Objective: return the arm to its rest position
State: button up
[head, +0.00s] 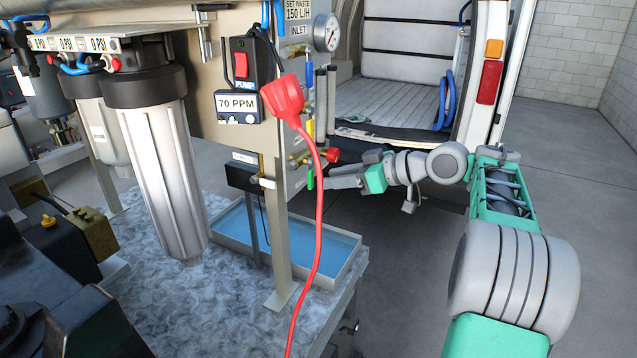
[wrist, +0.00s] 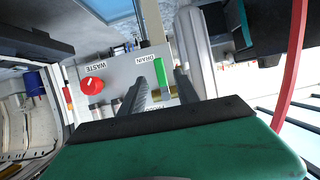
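My gripper (head: 341,178) reaches left toward the valve panel in the head view, with its fingers pointing at the panel. In the wrist view its two dark fingers (wrist: 163,84) stand apart, with a gap between them. The green valve handle (wrist: 161,74), beside the DRAIN label, shows in that gap; it also shows just left of the fingertips in the head view (head: 311,179). I cannot tell whether a finger touches it. My arm (head: 505,185) extends from the lower right, bent at the elbow.
A red knob (head: 333,155) labelled WASTE in the wrist view (wrist: 92,84) is close to my fingers. A red plug (head: 283,97) has a cable hanging in front of the panel. A blue tray (head: 240,235) lies below. An open van (head: 405,75) stands behind; floor at right is clear.

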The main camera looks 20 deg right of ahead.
jog(key=shift+s+d+r, duration=0.2)
jog(key=shift+s+d, duration=0.1)
jog(key=shift+s, duration=0.05)
jog(key=shift+f, duration=0.1)
